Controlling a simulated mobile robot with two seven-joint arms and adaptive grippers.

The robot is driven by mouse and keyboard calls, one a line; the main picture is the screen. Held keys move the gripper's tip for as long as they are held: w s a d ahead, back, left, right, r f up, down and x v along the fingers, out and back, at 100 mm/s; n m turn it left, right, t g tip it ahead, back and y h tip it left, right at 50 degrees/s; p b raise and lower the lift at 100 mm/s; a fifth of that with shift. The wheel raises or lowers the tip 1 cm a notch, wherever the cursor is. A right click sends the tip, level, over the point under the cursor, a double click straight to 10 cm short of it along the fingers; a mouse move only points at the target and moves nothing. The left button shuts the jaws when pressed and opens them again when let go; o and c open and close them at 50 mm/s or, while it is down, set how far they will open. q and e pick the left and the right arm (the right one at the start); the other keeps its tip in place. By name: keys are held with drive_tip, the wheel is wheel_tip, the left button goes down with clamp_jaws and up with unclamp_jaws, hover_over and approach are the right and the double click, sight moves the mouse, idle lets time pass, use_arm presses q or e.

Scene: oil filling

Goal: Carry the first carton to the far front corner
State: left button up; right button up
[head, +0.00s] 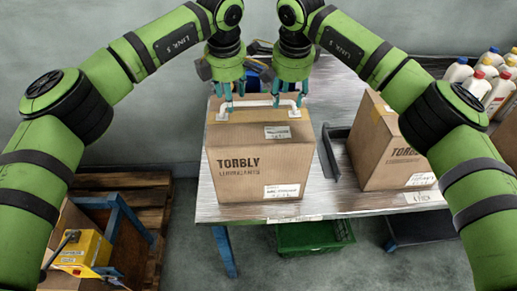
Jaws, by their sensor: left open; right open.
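A brown carton (260,165) marked "TORBLY" stands upright on the metal-topped table (345,200), near its front left part. A white handle (258,103) lies along the carton's top. My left gripper (227,108) is open at the left end of this handle. My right gripper (288,100) is open at its right end. The fingers are close to the handle, but I cannot tell whether they touch it. A second "TORBLY" carton (385,155) stands to the right on the same table, partly hidden behind my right arm.
A dark angled bar (331,152) lies on the table between the cartons. White bottles (482,82) stand at the back right. A green crate (315,236) is under the table. A wooden pallet (150,205) and a yellow box (83,252) are on the left.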

sight(287, 102)
use_arm(q)
drive_tip(key=shift+w+f, duration=0.25)
drive_tip(key=shift+f, duration=0.7)
drive_tip(key=shift+w+f, duration=0.25)
drive_tip(key=shift+f, duration=0.65)
use_arm(e)
drive_tip(key=shift+w+f, duration=0.25)
drive_tip(key=shift+f, duration=0.7)
drive_tip(key=shift+w+f, duration=0.25)
drive_tip(key=shift+f, duration=0.65)
use_arm(q)
drive_tip(key=shift+s, duration=0.1)
use_arm(e)
drive_tip(key=shift+s, duration=0.1)
use_arm(q)
drive_tip(key=shift+r, duration=0.1)
clamp_jaws()
use_arm(e)
drive_tip(key=shift+r, duration=0.1)
clamp_jaws()
use_arm(q)
drive_tip(key=shift+s, duration=0.1)
